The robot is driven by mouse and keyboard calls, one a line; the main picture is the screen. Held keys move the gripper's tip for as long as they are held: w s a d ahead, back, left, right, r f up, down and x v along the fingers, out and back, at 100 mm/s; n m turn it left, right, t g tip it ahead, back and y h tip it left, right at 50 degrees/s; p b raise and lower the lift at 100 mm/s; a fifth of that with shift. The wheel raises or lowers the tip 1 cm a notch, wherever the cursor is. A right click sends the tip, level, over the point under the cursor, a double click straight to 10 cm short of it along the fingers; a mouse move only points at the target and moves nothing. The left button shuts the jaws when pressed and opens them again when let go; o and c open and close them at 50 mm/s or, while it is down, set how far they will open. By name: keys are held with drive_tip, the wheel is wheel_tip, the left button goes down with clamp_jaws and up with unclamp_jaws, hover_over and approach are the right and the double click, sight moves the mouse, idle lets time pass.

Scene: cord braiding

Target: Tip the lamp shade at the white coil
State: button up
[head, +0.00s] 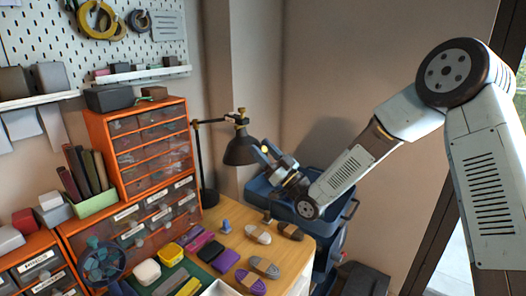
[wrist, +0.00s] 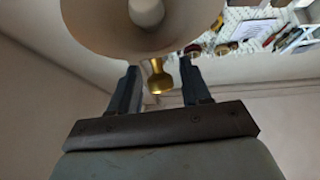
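The desk lamp has a dark shade (head: 241,150) on a black stand with brass joints. The shade hangs mouth down above the workbench. In the wrist view the shade's pale inside (wrist: 95,22) and its bulb (wrist: 147,12) fill the top. My gripper (head: 264,153) is just right of the shade. In the wrist view its two fingers (wrist: 158,85) stand apart, with a brass piece (wrist: 158,75) showing in the gap, seemingly clear of both. A whitish coil (head: 258,234) lies on the bench below; a rounded white bundle (head: 146,272) lies further left. I cannot tell which is the white coil.
Purple, grey and brown bundles (head: 290,231) lie about the bench (head: 308,250). A small blue object (head: 224,226) stands near the lamp base (head: 209,197). Orange drawer units (head: 125,190) stand at left. A blue bin (head: 262,190) is behind my forearm, beside the bench.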

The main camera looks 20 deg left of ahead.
drive_tip(key=v, duration=1.4)
